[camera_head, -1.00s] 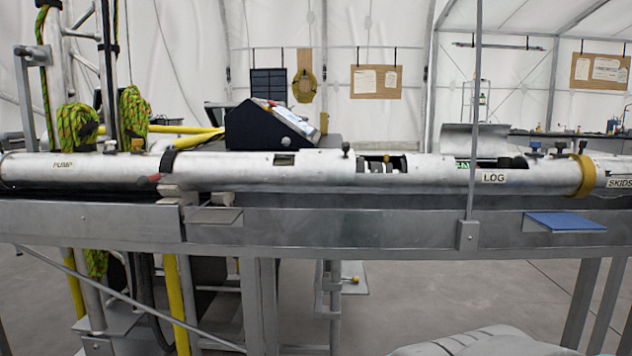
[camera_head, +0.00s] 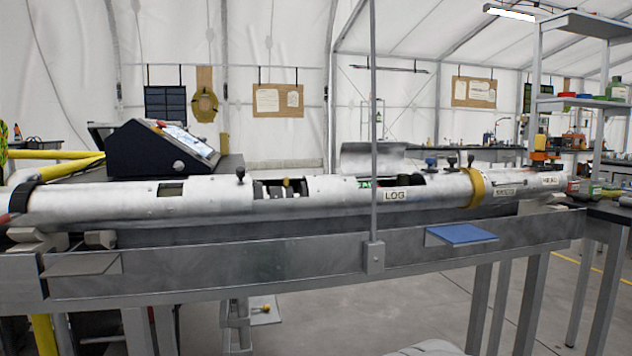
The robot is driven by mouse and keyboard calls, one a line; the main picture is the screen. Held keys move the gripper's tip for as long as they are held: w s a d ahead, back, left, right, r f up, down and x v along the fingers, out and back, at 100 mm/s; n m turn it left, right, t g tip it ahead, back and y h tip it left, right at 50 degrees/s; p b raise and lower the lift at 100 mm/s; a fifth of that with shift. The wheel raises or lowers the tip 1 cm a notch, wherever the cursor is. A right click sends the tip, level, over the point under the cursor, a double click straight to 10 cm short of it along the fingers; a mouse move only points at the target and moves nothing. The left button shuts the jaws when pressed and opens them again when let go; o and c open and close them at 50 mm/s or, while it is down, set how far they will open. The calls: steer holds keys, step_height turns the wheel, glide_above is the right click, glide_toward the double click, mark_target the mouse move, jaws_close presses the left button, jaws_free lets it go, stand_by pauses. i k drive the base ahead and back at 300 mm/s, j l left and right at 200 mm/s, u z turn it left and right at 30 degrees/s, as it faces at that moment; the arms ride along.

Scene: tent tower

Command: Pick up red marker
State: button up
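No red marker can be clearly made out. A small red tip (camera_head: 5,219) shows at the far left edge, low on the side of the long silver tube (camera_head: 110,206); it is cut off by the frame, and I cannot tell what it is. A small red object (camera_head: 566,95) lies on the upper shelf at the right, too small to identify. My gripper is not in view.
The silver tube lies along a metal beam (camera_head: 205,276) that crosses my front. A blue plate (camera_head: 460,234) and a grey plate (camera_head: 80,264) stick out from it. A thin upright rod (camera_head: 374,120) stands before the tube. A shelf unit (camera_head: 585,103) stands at the right.

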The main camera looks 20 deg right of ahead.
mark_target(573, 187)
steer(key=i+l+z, duration=0.1)
steer(key=z, duration=0.3)
steer(key=i+z, duration=0.35)
steer(key=k+l+u, duration=0.2)
steer(key=l, duration=0.2)
steer(key=l+u, duration=0.2)
steer(key=l, duration=0.2)
steer(key=k+l+u, duration=0.2)
steer(key=l, duration=0.15)
steer(key=l+u, duration=0.2)
steer(key=l, duration=0.2)
steer(key=k+l+u, duration=0.2)
steer(key=l+z, duration=0.1)
steer(key=z, duration=1.75)
